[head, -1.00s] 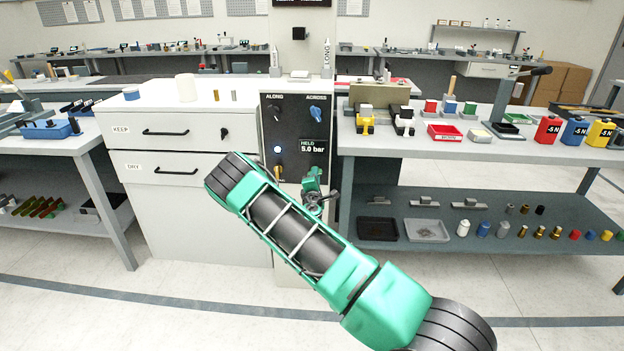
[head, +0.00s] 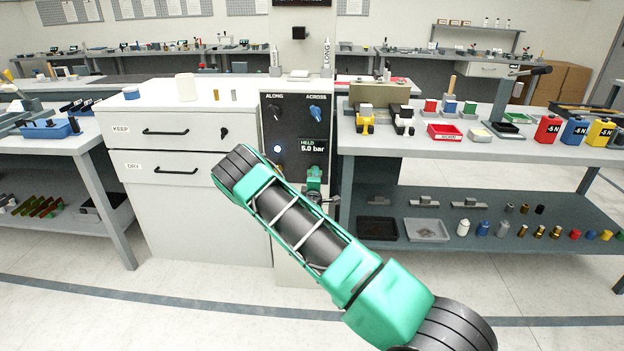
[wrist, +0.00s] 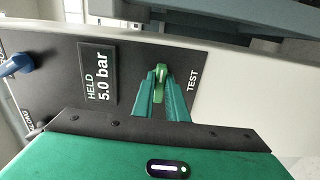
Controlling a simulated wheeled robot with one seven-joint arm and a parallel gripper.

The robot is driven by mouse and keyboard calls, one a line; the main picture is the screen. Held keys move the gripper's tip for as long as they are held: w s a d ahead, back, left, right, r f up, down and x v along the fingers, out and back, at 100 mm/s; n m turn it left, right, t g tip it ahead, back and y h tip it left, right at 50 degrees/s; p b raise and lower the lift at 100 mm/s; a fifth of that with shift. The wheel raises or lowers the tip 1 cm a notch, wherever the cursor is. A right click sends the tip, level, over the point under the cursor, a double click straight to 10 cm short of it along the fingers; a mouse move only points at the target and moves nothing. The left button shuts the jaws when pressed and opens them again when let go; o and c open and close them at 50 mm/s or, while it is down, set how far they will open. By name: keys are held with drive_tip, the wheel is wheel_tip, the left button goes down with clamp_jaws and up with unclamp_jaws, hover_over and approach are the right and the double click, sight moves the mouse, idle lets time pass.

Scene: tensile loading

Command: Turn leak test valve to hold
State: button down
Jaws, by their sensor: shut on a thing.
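The leak test valve has a green handle (wrist: 159,72) beside the word TEST in the wrist view. My gripper (wrist: 160,92) has its two green fingers closed on this handle, one on each side. The handle stands roughly in line with the fingers. In the head view my gripper (head: 314,176) is at the lower right of the dark control panel (head: 292,125), and the valve cannot be made out there. The panel display (head: 313,145) reads HELD 5.0 bar, and it is also readable in the wrist view (wrist: 97,75).
A dark knob and a blue ACROSS knob (head: 315,113) sit higher on the panel, with a lit round button (head: 277,149) below. White drawers (head: 185,150) stand left. A grey bench (head: 480,150) with weights and trays stands right. My forearm covers the lower-left panel.

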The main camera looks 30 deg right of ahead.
drive_tip(key=shift+w+a, duration=0.1)
drive_tip(key=shift+a, duration=0.05)
drive_tip(key=c, duration=1.9)
unclamp_jaws()
drive_tip(key=shift+f, duration=0.1)
drive_tip(key=shift+o, duration=0.7)
drive_tip(key=v, duration=1)
drive_tip(key=shift+s+a, duration=0.2)
drive_tip(key=shift+s, duration=0.1)
